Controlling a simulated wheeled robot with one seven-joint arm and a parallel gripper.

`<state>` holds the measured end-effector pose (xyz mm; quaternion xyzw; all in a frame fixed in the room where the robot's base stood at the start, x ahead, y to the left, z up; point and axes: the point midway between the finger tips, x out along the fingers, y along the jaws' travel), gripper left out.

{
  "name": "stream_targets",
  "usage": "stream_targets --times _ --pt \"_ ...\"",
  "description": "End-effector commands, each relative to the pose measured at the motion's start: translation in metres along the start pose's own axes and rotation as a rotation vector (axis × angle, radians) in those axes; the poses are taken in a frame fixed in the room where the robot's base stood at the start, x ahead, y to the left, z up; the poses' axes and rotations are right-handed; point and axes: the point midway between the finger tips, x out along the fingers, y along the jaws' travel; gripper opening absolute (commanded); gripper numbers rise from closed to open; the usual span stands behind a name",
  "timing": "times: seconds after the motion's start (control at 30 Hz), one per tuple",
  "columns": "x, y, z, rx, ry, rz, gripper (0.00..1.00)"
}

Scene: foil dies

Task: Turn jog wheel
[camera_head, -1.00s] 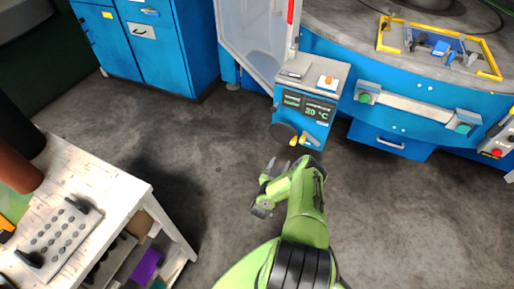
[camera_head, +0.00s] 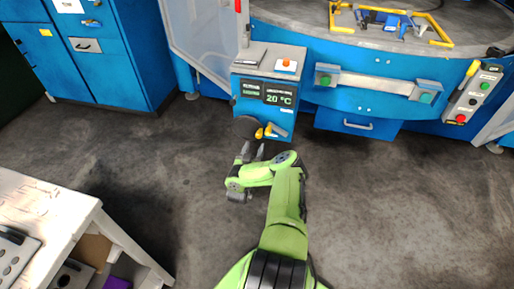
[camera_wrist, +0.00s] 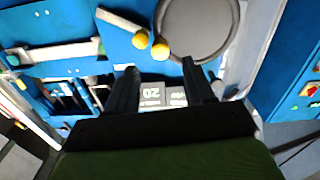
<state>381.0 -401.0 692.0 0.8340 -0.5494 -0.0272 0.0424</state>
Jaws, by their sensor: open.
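The jog wheel is a dark round disc (camera_head: 245,127) on the lower front of a blue control box (camera_head: 268,95). In the wrist view the wheel (camera_wrist: 200,25) is a large grey disc at the top, with a yellow knob (camera_wrist: 160,51) by its left edge. My gripper (camera_head: 252,150) is just below and in front of the wheel in the head view. In the wrist view my gripper (camera_wrist: 160,75) shows two dark fingers, spread apart and empty, with the box's display between them. The fingers seem apart from the wheel; exact depth is unclear.
A lever with a second yellow knob (camera_wrist: 140,40) sits beside the wheel. The box's display (camera_head: 264,92) reads 20 °C. A blue machine with a grey handle bar (camera_head: 375,82) stands right. A white bench (camera_head: 45,215) is at lower left. The floor between is clear.

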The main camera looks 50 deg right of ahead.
Motion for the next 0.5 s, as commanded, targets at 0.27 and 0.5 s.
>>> stream_targets --times 0.27,0.5 --pt "0.047 -0.002 0.004 -0.002 0.003 -0.002 0.53" --pt "0.054 -0.001 0.001 0.000 -0.001 -0.001 0.53"
